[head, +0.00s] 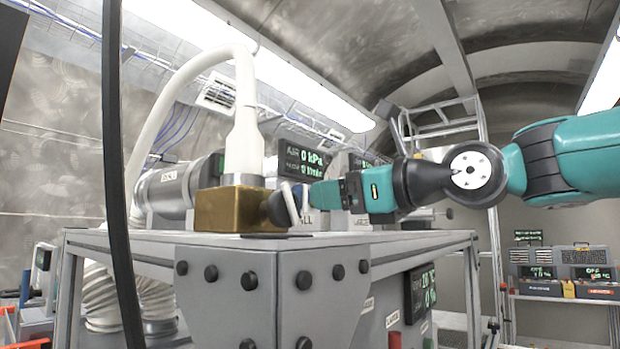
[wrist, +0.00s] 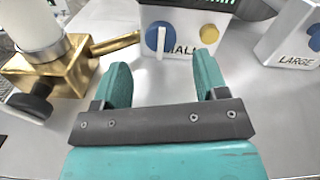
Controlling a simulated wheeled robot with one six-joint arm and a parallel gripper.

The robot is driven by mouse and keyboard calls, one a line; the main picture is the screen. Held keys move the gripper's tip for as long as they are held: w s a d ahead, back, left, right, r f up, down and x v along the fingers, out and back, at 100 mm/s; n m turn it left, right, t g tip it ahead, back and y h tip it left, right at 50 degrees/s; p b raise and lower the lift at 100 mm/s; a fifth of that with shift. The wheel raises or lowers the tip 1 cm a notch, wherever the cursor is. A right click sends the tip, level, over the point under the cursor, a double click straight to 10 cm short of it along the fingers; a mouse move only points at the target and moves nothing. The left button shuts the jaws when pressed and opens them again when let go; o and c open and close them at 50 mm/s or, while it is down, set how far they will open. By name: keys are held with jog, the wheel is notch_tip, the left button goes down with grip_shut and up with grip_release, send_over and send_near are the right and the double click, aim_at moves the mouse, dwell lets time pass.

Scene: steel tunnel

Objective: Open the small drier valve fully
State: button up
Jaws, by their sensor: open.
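The box labelled "...ALL" (wrist: 185,45), its first letters hidden, carries a round blue valve knob (wrist: 153,36) with a white bar handle pointing up and down in the wrist view. A small yellow knob (wrist: 209,33) sits to its right. My gripper (wrist: 160,68) is open and empty, its two teal fingers spread below the box in the wrist view, apart from the blue knob. In the head view, my gripper (head: 312,196) reaches in from the right over the bench top, and partly hides the box.
A brass block (wrist: 75,65) with a black knob (wrist: 30,105) and white hose (head: 243,125) stands left of my gripper. A box labelled "LARGE" (wrist: 293,45) is at the right. The grey bench top (head: 370,238) lies beneath; a dark cable (head: 115,180) hangs at left.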

aim_at(304, 194)
jog(key=p+x, duration=0.1)
jog(key=x, duration=0.3)
jog(key=shift+w+a+r+p, duration=0.15)
jog(key=shift+p, duration=0.25)
jog(key=shift+w+a, duration=0.35)
jog(key=shift+a, duration=0.05)
jog(key=c, duration=0.9)
